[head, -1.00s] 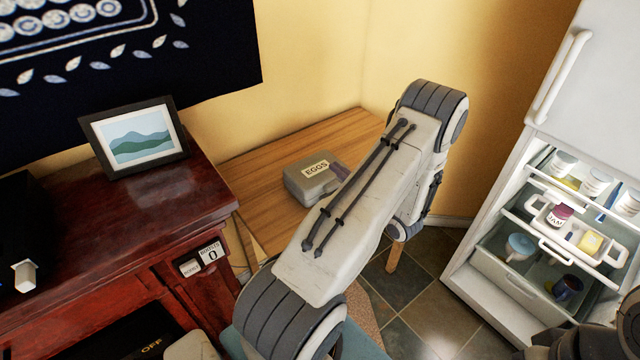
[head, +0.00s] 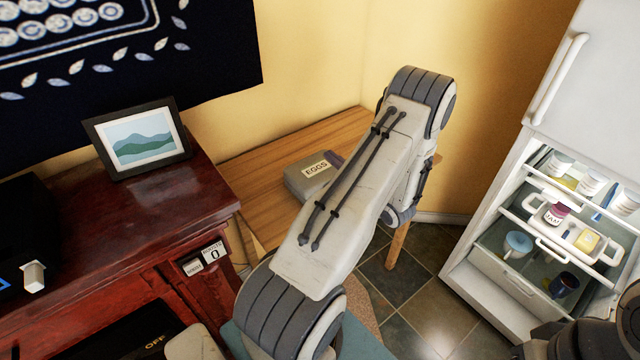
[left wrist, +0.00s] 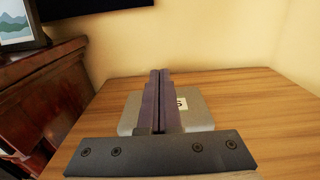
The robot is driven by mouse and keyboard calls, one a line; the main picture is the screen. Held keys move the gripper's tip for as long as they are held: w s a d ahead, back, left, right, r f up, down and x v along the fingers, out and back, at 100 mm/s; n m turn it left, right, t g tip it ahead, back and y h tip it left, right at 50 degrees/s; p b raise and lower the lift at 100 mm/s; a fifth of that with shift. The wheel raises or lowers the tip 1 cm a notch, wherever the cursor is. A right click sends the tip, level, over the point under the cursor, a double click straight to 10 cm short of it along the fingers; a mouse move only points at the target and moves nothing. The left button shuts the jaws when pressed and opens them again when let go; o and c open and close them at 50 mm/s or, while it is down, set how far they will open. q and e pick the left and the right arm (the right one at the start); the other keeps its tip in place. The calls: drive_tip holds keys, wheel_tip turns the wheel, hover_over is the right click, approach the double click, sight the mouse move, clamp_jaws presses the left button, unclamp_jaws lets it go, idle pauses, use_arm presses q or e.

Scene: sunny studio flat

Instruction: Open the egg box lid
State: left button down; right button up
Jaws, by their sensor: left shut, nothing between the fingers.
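The grey egg box (head: 304,182) with a label reading EGGS sits on the wooden table, and its lid looks closed. My left arm hides its right part in the head view. In the left wrist view the egg box (left wrist: 192,113) lies straight ahead, partly behind my left gripper (left wrist: 160,75). The two dark fingers are together with nothing between them. They are over or against the box; I cannot tell whether they touch it. In the head view only a purplish fingertip of the left gripper (head: 334,159) shows beside the label. My right gripper is not clearly visible.
The wooden table (head: 262,160) is bare around the box. A dark red cabinet (head: 180,215) with a framed picture (head: 137,139) stands at left. An open fridge (head: 480,290) with jars and cups stands at right. Yellow walls close off the back.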

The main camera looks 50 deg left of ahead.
use_arm(q)
drive_tip(key=shift+a+r+p, duration=0.3)
drive_tip(key=shift+a+r, duration=0.2)
drive_tip(key=shift+r, duration=0.1)
drive_tip(key=a+r, duration=0.1)
drive_tip(key=a+p, duration=0.1)
drive_tip(key=a, duration=0.1)
drive_tip(key=a+r, duration=0.1)
drive_tip(key=shift+w+a+r, duration=0.2)
drive_tip(key=shift+r, duration=0.1)
idle(0.4)
drive_tip(key=shift+w+a+r, duration=0.1)
drive_tip(key=shift+a+r, duration=0.15)
drive_tip(key=shift+a, duration=1.05)
drive_tip(key=shift+w+a+r, duration=0.1)
drive_tip(key=shift+a+r, duration=0.1)
drive_tip(key=shift+a, duration=1.05)
drive_tip(key=shift+a, duration=0.1)
